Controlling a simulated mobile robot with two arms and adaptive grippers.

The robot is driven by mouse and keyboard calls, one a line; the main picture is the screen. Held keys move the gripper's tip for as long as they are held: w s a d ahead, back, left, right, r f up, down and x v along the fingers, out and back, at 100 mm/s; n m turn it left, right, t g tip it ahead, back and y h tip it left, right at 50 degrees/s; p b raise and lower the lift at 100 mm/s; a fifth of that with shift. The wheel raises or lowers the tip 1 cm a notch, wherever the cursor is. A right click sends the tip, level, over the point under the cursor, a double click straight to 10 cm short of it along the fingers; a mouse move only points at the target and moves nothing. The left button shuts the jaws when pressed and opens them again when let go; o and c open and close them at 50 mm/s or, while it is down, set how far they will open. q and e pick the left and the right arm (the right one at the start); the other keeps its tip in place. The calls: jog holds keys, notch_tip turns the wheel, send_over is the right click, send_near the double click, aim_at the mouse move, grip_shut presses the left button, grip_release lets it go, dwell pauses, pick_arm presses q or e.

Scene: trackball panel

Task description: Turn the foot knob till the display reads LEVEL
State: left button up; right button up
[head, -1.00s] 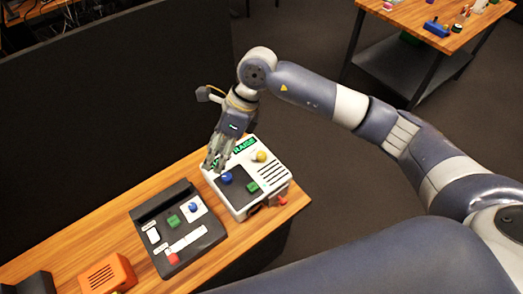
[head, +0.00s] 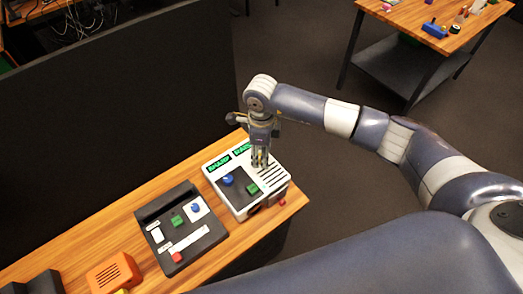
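A white panel box (head: 241,207) stands at the right end of the wooden bench. Two green-lit displays sit along its back edge: the left display (head: 219,165) seems to read SHARP, and the right display (head: 242,150) seems to read RAISE. Its dark plate carries a blue ball (head: 227,180) and a green button (head: 252,188). A red knob (head: 282,202) is low at its right corner. My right gripper (head: 260,163) points down at the box's right rear, where its fingers hide the yellow knob. I cannot tell whether they grip it. My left gripper is out of view.
A dark console (head: 207,240) with blue, green and red controls lies left of the white box. An orange box (head: 111,272) is farther left on the bench (head: 120,227). A black partition (head: 110,120) rises behind. Another table (head: 408,15) stands far right.

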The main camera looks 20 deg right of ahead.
jog(key=shift+f, duration=0.45)
jog(key=shift+c, duration=0.5)
grip_shut()
jog(key=shift+m, duration=0.3)
